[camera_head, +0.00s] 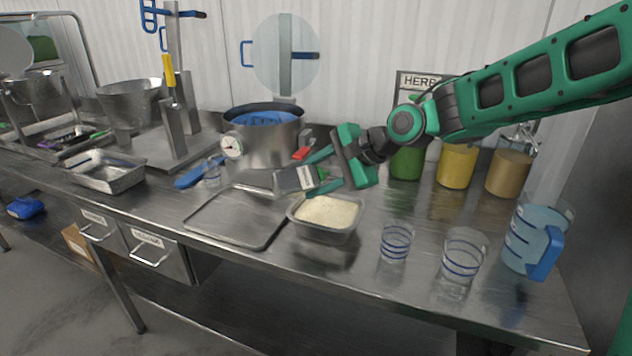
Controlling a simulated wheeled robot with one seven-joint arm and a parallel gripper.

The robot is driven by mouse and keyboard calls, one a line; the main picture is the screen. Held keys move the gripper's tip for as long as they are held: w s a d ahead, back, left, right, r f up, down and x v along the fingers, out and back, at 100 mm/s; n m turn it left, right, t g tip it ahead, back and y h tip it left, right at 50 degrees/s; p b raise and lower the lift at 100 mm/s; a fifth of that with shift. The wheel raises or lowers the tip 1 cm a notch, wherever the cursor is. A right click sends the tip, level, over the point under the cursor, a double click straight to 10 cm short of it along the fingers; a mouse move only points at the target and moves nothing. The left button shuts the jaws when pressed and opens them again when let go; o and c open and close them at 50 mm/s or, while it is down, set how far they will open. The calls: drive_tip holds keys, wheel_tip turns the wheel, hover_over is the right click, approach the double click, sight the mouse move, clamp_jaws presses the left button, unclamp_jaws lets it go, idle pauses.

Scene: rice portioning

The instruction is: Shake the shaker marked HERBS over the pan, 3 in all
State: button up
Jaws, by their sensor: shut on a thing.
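My gripper (315,178) is shut on a metal shaker (262,181) with a white label, held lying on its side and pointing left. The writing on the label is too small to read. The shaker is above the back of the flat metal tray (222,232), just behind and left of a metal pan of pale rice (300,224). The pan stands on the steel table. A sign reading HERBS (420,81) stands at the back, partly hidden by my arm.
A large pot with a dial (285,140) stands behind the gripper. Green (406,164), yellow (457,166) and brown (508,173) containers line the back right. Two blue-ringed glasses (396,242) and a blue-handled jug (533,240) stand at front right. An empty metal pan (112,178) is left.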

drive_tip(key=y, duration=0.1)
drive_tip(key=m+y, duration=0.1)
drive_tip(key=shift+w+d+r+m+g+y, duration=0.1)
drive_tip(key=shift+d+r+m+g+y, duration=0.05)
drive_tip(key=shift+r+m+g+y, duration=0.2)
drive_tip(key=shift+r+m+y, duration=0.35)
drive_tip(key=shift+m+y, duration=0.1)
drive_tip(key=shift+y, duration=0.4)
drive_tip(key=shift+r+m+y, duration=0.3)
drive_tip(key=shift+m+y, duration=0.1)
drive_tip(key=shift+y, duration=0.4)
drive_tip(key=shift+f, duration=1.5)
drive_tip(key=shift+r, duration=0.1)
drive_tip(key=shift+r, duration=1.4)
